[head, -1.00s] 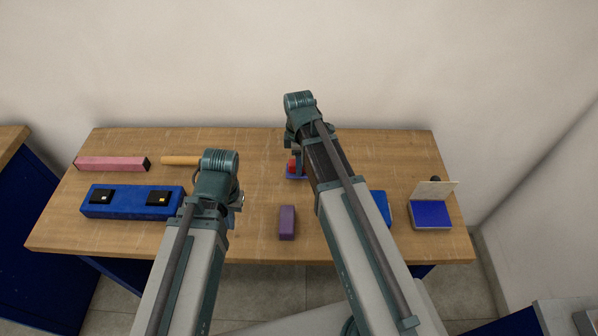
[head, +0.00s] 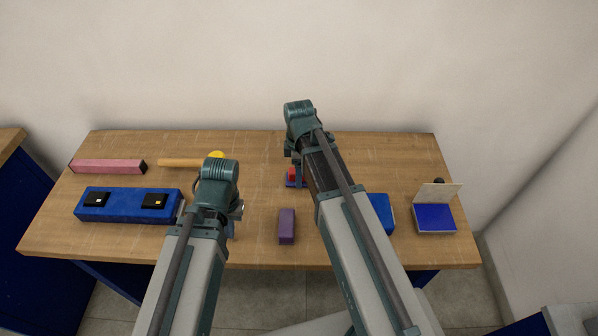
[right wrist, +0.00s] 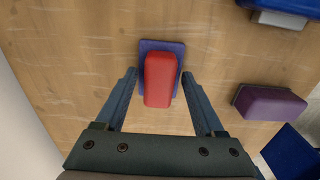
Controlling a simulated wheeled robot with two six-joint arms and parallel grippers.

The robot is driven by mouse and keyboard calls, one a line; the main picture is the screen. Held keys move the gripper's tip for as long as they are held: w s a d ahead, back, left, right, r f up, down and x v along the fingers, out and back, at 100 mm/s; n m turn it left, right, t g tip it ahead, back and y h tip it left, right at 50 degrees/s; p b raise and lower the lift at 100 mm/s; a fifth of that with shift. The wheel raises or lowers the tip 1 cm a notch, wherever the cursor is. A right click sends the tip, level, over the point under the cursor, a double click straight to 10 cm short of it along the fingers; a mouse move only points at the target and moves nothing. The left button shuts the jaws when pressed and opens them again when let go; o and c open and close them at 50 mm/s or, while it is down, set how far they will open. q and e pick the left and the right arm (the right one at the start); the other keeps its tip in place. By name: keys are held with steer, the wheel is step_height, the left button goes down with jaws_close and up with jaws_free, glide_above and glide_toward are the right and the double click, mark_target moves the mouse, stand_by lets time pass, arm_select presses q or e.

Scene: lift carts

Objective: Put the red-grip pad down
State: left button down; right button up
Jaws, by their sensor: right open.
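The red-grip pad (right wrist: 160,80) shows in the right wrist view as a red block on a thin blue-purple base, lying on the wooden table. In the head view the pad (head: 293,176) is partly hidden by my right arm. My right gripper (right wrist: 160,90) is open, with one finger on each side of the red grip and visible gaps between. In the head view my right gripper (head: 297,165) is mostly hidden behind its wrist. My left gripper (head: 236,218) is over the table's front left part; its fingers are mostly hidden, and I cannot tell its opening.
A purple block (head: 286,226) stands right of my left gripper. A blue box with two black pieces (head: 128,206), a pink bar (head: 108,166) and a wooden-handled tool (head: 180,163) lie left. A blue item (head: 381,212) and an open blue box (head: 434,218) are right.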

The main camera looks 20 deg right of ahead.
arm_select(q)
steer(key=shift+r, duration=0.1)
arm_select(e)
steer(key=shift+r, duration=0.1)
arm_select(q)
step_height(320, 180, up, 12)
steer(key=p, duration=1.2)
arm_select(e)
step_height(320, 180, up, 12)
steer(key=s+a+m+h, duration=0.1)
steer(key=s+a+m, duration=0.9)
steer(key=s, duration=0.4)
steer(key=shift+s+a+m, duration=0.15)
steer(key=shift+a+m, duration=0.1)
steer(key=shift+m, duration=0.25)
